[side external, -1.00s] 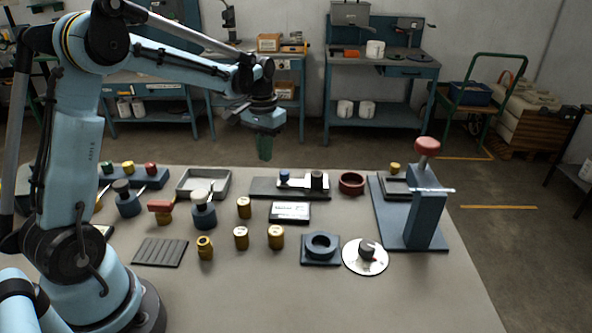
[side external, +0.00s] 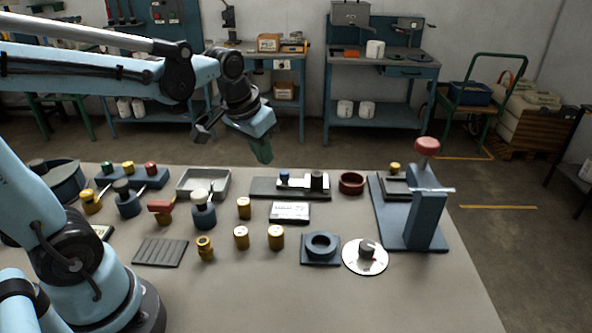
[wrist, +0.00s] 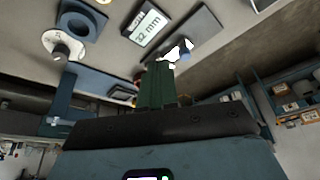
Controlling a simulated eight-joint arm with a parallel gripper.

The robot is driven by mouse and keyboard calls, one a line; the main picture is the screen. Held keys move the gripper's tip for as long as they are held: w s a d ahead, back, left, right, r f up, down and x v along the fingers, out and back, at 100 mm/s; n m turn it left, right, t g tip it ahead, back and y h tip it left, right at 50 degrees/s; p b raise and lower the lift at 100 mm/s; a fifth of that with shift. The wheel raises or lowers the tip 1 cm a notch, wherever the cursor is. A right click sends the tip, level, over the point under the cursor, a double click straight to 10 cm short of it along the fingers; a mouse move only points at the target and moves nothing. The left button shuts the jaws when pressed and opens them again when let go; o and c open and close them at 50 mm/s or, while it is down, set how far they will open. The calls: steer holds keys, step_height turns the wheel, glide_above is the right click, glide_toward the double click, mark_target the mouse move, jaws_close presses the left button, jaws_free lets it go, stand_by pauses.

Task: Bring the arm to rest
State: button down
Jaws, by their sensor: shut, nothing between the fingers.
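My gripper (side external: 262,153) hangs above the back edge of the grey table (side external: 330,290), pointing down and slightly tilted. Its green fingers are together with nothing between them, and they touch nothing. The fingers also show in the wrist view (wrist: 158,85), with the table and its parts beyond them. My arm reaches in from the left, with its forearm nearly level across the upper left of the side view.
Below stand several brass weights (side external: 275,238), a grey tray (side external: 203,183), a slide fixture (side external: 290,187) and a display block (side external: 289,212). A tall press with a red knob (side external: 427,147) rises at the right. The front of the table is clear.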

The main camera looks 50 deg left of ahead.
steer(key=s+d+f+m+t, duration=0.1)
steer(key=s+d+t, duration=0.2)
steer(key=s+d, duration=0.2)
steer(key=shift+s+f+h, duration=0.2)
steer(key=shift+s+h, duration=0.1)
steer(key=shift+s, duration=0.4)
